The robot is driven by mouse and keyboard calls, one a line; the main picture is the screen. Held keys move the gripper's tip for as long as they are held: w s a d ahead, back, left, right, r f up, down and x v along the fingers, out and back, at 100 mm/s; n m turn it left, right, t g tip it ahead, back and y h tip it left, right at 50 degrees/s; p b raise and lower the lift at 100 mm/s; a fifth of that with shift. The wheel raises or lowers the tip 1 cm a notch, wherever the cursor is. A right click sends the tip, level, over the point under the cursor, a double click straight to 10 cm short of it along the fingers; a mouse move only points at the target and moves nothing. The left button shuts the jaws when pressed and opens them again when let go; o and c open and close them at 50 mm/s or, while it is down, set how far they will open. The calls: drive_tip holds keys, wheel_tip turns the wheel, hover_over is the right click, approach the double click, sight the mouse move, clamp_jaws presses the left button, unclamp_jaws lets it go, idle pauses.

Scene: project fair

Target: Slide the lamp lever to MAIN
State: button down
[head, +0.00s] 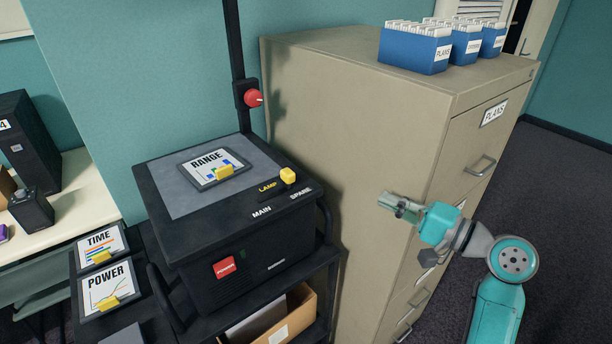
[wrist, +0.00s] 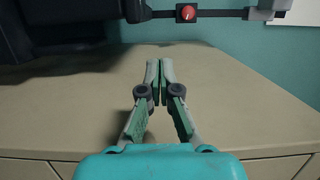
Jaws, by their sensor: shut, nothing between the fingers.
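The lamp lever is a yellow knob (head: 288,175) on the right part of the black overhead projector's (head: 228,240) top edge. It stands by the SPARE label (head: 300,192), at the right end of the lamp marking. The MAIN label (head: 262,211) is to its left and nearer the front. My gripper (head: 384,200) is shut and empty, to the right of the projector and apart from the lever, in front of the filing cabinet's side. In the wrist view its closed fingertips (wrist: 160,64) point at the beige cabinet (wrist: 70,100); the lever does not show there.
The beige filing cabinet (head: 340,130) stands close right of the projector, with blue file boxes (head: 412,52) on top. A black post with a red knob (head: 253,97) rises behind the projector. A RANGE card (head: 205,172) lies on its top. A red power switch (head: 225,267) is on its front.

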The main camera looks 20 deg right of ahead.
sight(277, 201)
drive_tip(key=x, duration=0.6)
drive_tip(key=a+x, duration=0.1)
drive_tip(key=x, duration=0.5)
drive_tip(key=s+x, duration=0.1)
drive_tip(key=x, duration=0.5)
drive_tip(key=shift+w+a, duration=0.15)
drive_tip(key=shift+a, duration=0.35)
drive_tip(key=shift+s+a, duration=0.3)
drive_tip(key=shift+a, duration=0.55)
drive_tip(key=a, duration=0.2)
drive_tip(key=s+a, duration=0.1)
drive_tip(key=a, duration=0.1)
drive_tip(key=s+a, duration=0.1)
drive_tip(key=a, duration=0.2)
drive_tip(key=shift+s+a, duration=0.1)
drive_tip(key=shift+s, duration=0.05)
